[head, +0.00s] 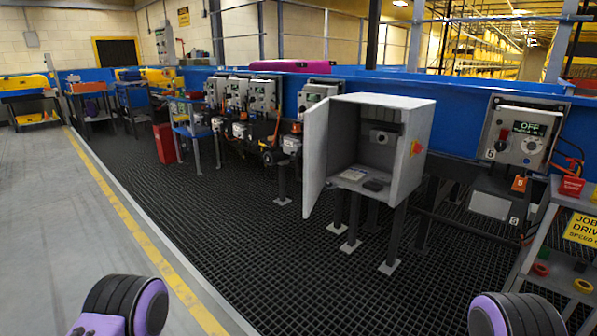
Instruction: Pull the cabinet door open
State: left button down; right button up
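The grey cabinet (416,130) stands on dark legs right of the middle in the head view. Its door (315,154) is hinged on the left side and stands swung out towards me, so the inside is exposed. A small device (380,137) on the inner wall and dark items on the cabinet floor show. Neither gripper is in view. Only purple and black parts of my arms show at the bottom left and bottom right, well apart from the cabinet.
Black grating (258,262) covers the floor before the cabinet and is mostly clear. A control box marked OFF (519,135) and a shelf rack (560,262) stand at right. Several control boxes (263,97) line the blue conveyor at left. A red bin (165,143) stands farther back.

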aim_at(315, 118)
jog(key=z, duration=0.6)
jog(key=i, duration=0.6)
jog(key=z, duration=0.7)
jog(key=i, duration=0.85)
jog(key=u, duration=0.8)
jog(key=i, duration=0.6)
jog(key=u, duration=0.55)
